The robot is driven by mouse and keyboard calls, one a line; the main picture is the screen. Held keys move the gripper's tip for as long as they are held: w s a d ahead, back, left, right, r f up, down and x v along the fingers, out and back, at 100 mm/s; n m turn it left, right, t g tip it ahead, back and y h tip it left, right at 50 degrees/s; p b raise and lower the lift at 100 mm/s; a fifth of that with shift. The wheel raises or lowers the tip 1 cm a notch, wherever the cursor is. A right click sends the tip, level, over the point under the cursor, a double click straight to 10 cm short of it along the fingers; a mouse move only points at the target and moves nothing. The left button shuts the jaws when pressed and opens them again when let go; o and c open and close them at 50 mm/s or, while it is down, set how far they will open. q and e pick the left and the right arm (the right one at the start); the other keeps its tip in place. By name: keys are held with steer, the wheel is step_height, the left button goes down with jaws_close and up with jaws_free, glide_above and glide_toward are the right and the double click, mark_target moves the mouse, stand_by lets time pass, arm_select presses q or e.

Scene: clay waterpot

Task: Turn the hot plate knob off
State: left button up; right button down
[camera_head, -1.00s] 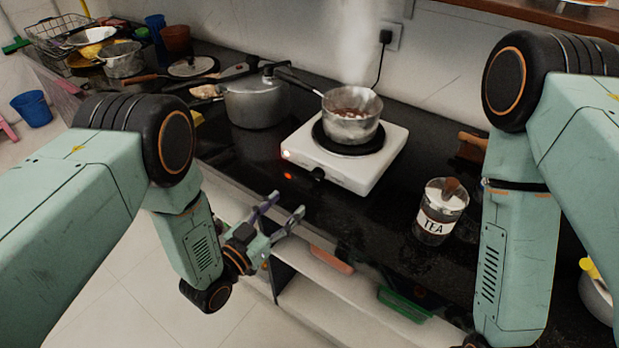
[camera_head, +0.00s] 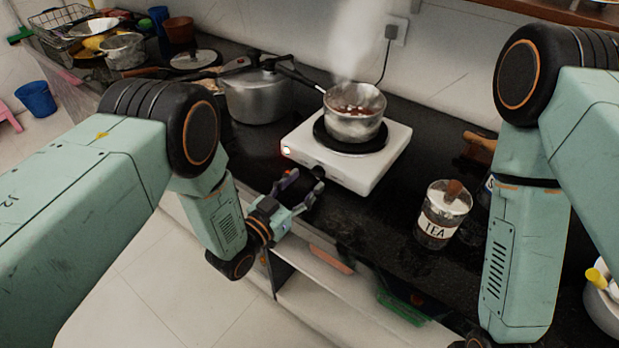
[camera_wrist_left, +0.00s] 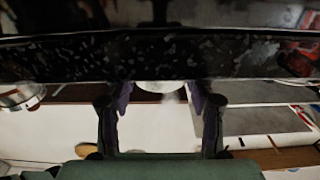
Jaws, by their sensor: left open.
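The white hot plate (camera_head: 375,165) stands on the black counter, with a steaming metal pot (camera_head: 352,120) on its black burner. A small light (camera_head: 286,149) glows at the left of its front face. The dark knob (camera_head: 318,171) is on the front face, partly hidden by my left fingers. My left gripper (camera_head: 304,183) is open just in front of the knob, near the counter edge; I cannot tell if it touches. In the left wrist view, its two fingers (camera_wrist_left: 161,98) stand apart, with the dark speckled counter edge beyond. My right gripper is out of view.
A pressure cooker (camera_head: 257,98) stands left of the hot plate. A tea jar (camera_head: 440,218) stands to the right, near my right arm. A white shelf (camera_head: 325,290) lies below the counter edge. Some counter between hot plate and jar is clear.

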mark_target(314, 176)
arm_select(q)
steer(key=x, duration=0.3)
steer(key=shift+f, duration=0.25)
steer(key=shift+s+a+r, duration=0.2)
steer(key=shift+s+r, duration=0.1)
steer(key=shift+w+d+f, duration=0.2)
steer(key=shift+w+f, duration=0.05)
steer(key=shift+w, duration=0.05)
steer(key=c, duration=0.4)
steer(key=shift+s+a+r, duration=0.1)
steer(key=shift+s+a, duration=0.05)
steer(key=c, duration=0.5)
jaws_close()
